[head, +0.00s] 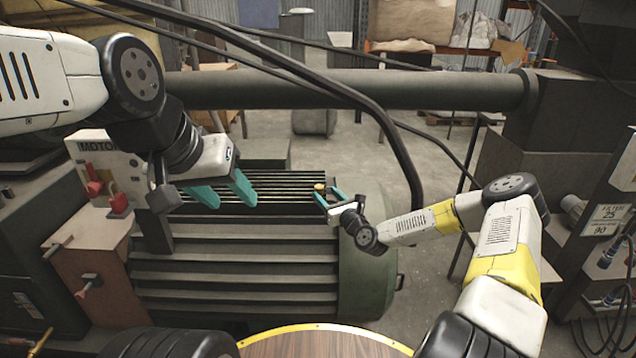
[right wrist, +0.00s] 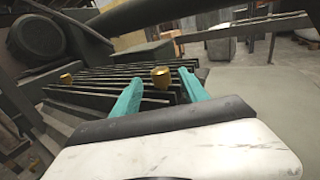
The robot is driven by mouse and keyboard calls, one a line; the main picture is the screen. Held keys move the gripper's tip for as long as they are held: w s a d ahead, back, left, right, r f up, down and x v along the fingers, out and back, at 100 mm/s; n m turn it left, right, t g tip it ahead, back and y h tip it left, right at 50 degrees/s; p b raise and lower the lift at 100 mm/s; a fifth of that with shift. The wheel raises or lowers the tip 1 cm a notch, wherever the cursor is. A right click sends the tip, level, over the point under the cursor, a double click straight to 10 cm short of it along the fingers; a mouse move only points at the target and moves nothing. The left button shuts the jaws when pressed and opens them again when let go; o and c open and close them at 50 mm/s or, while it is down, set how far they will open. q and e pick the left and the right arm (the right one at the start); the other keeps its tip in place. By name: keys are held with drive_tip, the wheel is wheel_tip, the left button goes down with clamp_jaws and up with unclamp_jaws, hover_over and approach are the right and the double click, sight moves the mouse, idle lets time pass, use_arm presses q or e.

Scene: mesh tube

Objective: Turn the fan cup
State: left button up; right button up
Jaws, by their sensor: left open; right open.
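A small brass cup (head: 319,187) sits on the ribbed top of the motor (head: 230,265), near its rounded right end; I take it to be the fan cup. My right gripper (head: 328,197) is open beside it. In the right wrist view this cup (right wrist: 161,77) shows just past and between the open teal fingers (right wrist: 160,92); I cannot tell whether they touch it. My left gripper (head: 224,194) is open and empty above the motor's left part.
A white panel marked MOTOR (head: 105,165) with red levers stands at the left. A thick horizontal pipe (head: 350,90) crosses behind the motor, and a black hose (head: 395,150) hangs in front of it. Open floor (head: 440,180) lies to the right.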

sight(322, 190)
drive_tip(key=x, duration=0.5)
drive_tip(key=shift+w+a, duration=0.1)
drive_tip(key=shift+w, duration=0.1)
clamp_jaws()
